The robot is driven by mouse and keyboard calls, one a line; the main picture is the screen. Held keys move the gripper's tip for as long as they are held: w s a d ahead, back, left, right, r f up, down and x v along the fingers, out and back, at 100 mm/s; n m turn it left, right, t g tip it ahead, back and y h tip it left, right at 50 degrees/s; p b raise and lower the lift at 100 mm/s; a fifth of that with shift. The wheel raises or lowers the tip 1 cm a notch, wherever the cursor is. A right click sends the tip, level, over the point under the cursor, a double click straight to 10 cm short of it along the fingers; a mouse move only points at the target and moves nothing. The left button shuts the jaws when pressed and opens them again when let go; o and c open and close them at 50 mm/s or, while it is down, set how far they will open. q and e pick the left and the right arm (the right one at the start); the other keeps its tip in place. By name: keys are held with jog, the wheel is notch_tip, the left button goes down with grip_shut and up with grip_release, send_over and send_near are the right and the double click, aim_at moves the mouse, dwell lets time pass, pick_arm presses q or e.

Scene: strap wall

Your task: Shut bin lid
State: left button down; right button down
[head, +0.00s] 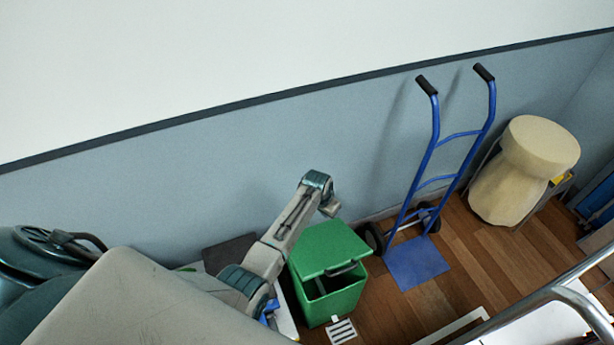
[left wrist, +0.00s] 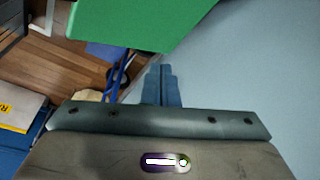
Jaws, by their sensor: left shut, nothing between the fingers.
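The green bin (head: 335,308) stands on the floor by the wall. Its green lid (head: 325,246) is raised at the front, and a dark gap shows under its front edge near a dark handle (head: 342,269). My left gripper (head: 331,208) is above the far edge of the lid, close to the wall, shut with nothing in it. In the left wrist view the shut fingers (left wrist: 161,75) are just below the lid's green panel (left wrist: 145,22) in the picture; I cannot tell whether they touch it. My right gripper is not in view.
A blue hand truck (head: 420,258) leans on the wall right of the bin. A beige padded stool-like object (head: 525,165) stands farther right. A metal rail (head: 560,290) crosses the lower right. Wooden floor (head: 480,255) is clear between them.

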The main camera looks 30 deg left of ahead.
pick_arm(q)
notch_tip(320, 180, up, 8)
jog(key=p, duration=0.6)
jog(key=shift+f, duration=0.1)
dwell(1.2)
